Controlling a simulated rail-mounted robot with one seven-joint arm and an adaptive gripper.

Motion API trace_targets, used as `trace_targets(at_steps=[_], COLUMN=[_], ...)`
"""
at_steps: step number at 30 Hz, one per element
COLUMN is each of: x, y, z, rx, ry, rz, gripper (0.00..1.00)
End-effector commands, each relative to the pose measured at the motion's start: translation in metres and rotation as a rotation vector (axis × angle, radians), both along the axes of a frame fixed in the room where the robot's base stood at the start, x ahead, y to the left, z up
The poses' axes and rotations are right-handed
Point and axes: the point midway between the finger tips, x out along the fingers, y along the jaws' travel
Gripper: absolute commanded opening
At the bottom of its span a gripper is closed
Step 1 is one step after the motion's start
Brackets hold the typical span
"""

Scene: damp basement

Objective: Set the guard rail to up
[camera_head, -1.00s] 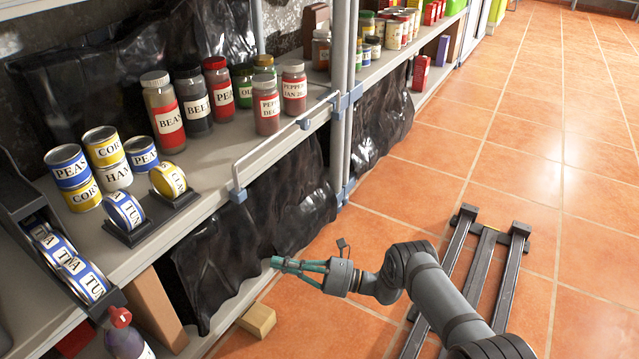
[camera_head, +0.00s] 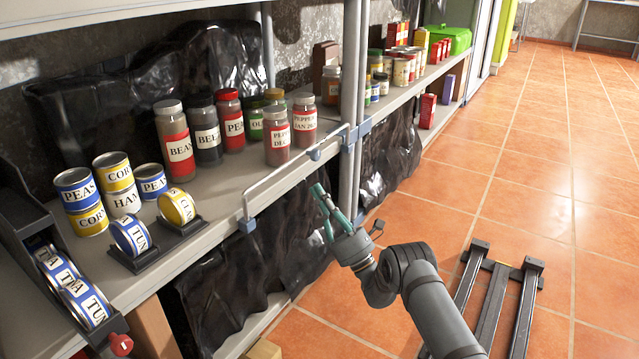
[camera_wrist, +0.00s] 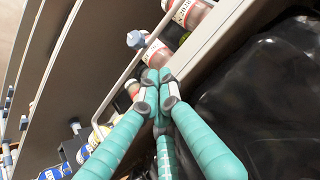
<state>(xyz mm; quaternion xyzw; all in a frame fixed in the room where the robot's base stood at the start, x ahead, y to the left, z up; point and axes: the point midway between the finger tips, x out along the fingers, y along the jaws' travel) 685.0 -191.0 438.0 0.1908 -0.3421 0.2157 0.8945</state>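The guard rail (camera_head: 290,163) is a thin white bar along the front edge of the middle shelf. Its near end bends down to a blue-grey bracket (camera_head: 247,225), and its far end is by the shelf post. In the picture the bar lies above the bracket; I cannot tell whether it stands upright or leans inward. In the wrist view the rail (camera_wrist: 119,85) runs diagonally beside my fingertips. My gripper (camera_head: 318,190) has teal fingers, pointed up toward the shelf edge below the rail. In the wrist view its tips (camera_wrist: 158,76) are together, with nothing seen between them.
Jars (camera_head: 278,135) stand behind the rail. Cans (camera_head: 76,190) and a can rack (camera_head: 155,255) are at the left. A shelf post (camera_head: 352,85) stands past the rail's far end. Black plastic sheeting (camera_head: 225,290) hangs below the shelf.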

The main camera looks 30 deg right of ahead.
Motion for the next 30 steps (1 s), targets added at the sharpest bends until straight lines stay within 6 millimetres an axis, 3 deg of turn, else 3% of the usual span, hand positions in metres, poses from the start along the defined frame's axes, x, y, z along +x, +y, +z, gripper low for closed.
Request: trace_targets(at_steps=[2,9,25,30], x=[0.009,0.009,0.012,0.013], y=[0.003,-0.004,-0.004,-0.004], z=[0.009,0.038,0.048,0.069], rx=[0.000,0.001,0.001,0.000], ry=[-0.002,0.000,0.002,0.000], rz=[-0.002,-0.001,0.000,0.000], gripper=[0.00,0.00,0.00,0.00])
